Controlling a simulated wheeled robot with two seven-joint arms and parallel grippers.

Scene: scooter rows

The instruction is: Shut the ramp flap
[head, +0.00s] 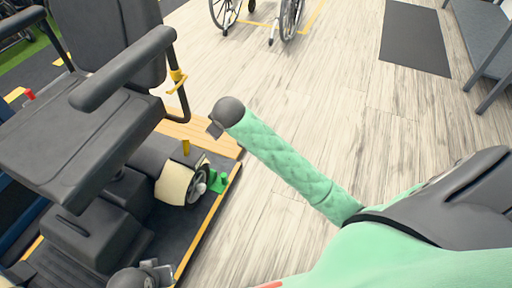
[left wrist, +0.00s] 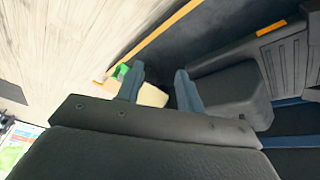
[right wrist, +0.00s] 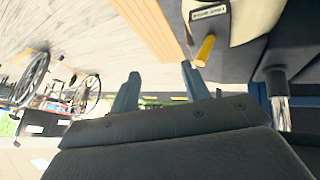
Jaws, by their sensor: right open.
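A light wooden board, which looks like the ramp flap (head: 215,138), lies along the far end of the dark platform (head: 205,238) in the head view. It appears lowered, close to floor level. It also shows in the right wrist view (right wrist: 148,28), beyond the fingers. My right gripper (head: 214,129) is above the board's near right part, open and empty; its two blue fingers (right wrist: 158,88) are apart with nothing between them. My left gripper (head: 158,272) is low at the bottom of the head view; its fingers (left wrist: 160,86) are open in the left wrist view.
A grey mobility scooter (head: 95,130) stands on the platform, with a cream-covered wheel (head: 182,183) beside a green chock (head: 219,182). A yellow clip (head: 177,79) is on its frame. A wheelchair (head: 270,15) and a dark mat (head: 414,38) are farther off.

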